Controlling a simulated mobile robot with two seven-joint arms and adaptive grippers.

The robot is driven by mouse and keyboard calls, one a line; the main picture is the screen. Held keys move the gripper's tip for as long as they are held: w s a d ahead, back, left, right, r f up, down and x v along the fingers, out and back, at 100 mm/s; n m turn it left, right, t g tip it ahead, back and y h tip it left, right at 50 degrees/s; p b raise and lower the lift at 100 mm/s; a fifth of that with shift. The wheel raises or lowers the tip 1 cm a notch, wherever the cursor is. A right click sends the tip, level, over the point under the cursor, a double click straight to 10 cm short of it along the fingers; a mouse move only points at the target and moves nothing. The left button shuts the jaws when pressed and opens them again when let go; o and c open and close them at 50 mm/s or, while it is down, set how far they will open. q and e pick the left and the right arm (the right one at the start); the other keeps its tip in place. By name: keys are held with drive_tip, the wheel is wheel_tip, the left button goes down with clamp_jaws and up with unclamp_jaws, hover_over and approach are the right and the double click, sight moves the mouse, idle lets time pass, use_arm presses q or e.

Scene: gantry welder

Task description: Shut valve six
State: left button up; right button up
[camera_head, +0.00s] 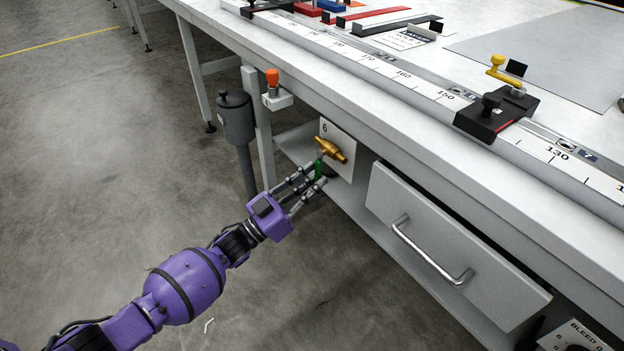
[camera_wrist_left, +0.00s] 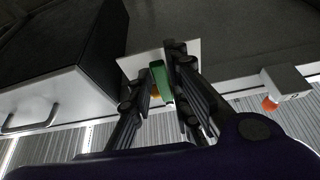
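Valve six is a brass valve body (camera_head: 331,150) on a white plate (camera_head: 342,135) marked 6, under the bench's edge. Its green handle (camera_head: 319,168) hangs down from the brass body. My left gripper (camera_head: 316,175) is at the handle, with its fingers spread on either side of it. In the left wrist view, the green handle (camera_wrist_left: 161,80) stands between the fingers, closer to the right-hand ones; the brass body is mostly hidden behind it. Contact with the handle cannot be made out. My right gripper is in neither view.
Right of the valve, a drawer (camera_head: 450,245) with a bar handle stands partly out. A grey post with a cylinder (camera_head: 236,118) and an orange-topped bracket (camera_head: 275,95) are to the left. The benchtop carries a ruler rail (camera_head: 400,75). Open floor lies to the left.

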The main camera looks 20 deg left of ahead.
use_arm(q)
drive_tip(key=shift+o, duration=1.1)
drive_tip(key=shift+r, duration=0.1)
drive_tip(key=shift+a, duration=0.1)
drive_tip(key=v, duration=1.2)
drive_tip(key=shift+w, duration=0.15)
